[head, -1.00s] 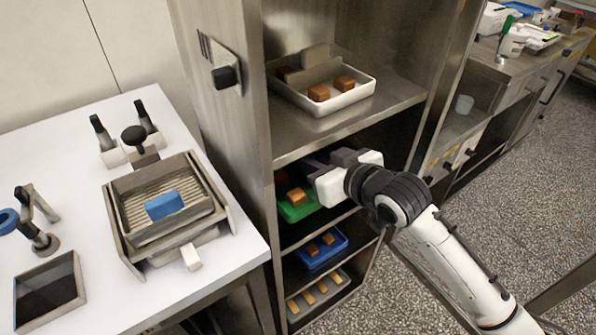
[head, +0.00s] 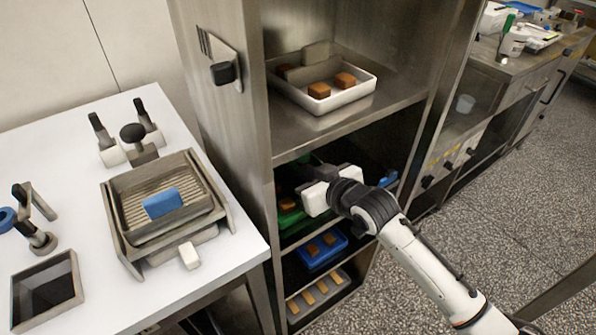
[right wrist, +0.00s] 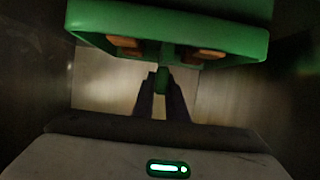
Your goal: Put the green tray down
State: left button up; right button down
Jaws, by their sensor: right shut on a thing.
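The green tray (head: 289,219) is inside the dark middle bay of the steel cabinet and carries brown pieces. In the head view its right part is hidden behind my right gripper (head: 312,184). In the right wrist view the green tray (right wrist: 248,43) fills the top, with brown pieces in it. There my right gripper (right wrist: 161,92) is shut on a small green tab (right wrist: 162,78) at the tray's near edge. Whether the tray rests on the shelf or hangs just above it cannot be told. My left gripper is not in view.
A white tray (head: 330,104) with brown pieces stands on the shelf above. A blue tray (head: 318,256) and a tray of tan bars (head: 318,294) are below. A blue item (head: 388,179) shows right of my gripper. The cabinet's left post (head: 262,180) is close by.

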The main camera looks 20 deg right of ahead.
jog(key=c, duration=2.2)
grip_release()
jog(key=shift+f, duration=0.15)
jog(key=o, duration=0.4)
jog(key=shift+o, duration=0.2)
jog(key=shift+s+d+r, duration=0.1)
jog(key=shift+s+r, duration=0.15)
jog(key=p+v, duration=0.1)
jog(key=v, duration=1)
jog(key=s+f+m+g+h, duration=0.1)
jog(key=s+f+g, duration=0.1)
jog(key=s+f, duration=0.8)
jog(key=s+a+f+m+g+h, duration=0.1)
jog(key=s+f+g, duration=0.1)
jog(key=s+f, duration=0.8)
notch_tip(320, 180, down, 5)
jog(key=shift+s+f, duration=0.2)
jog(key=shift+s, duration=0.05)
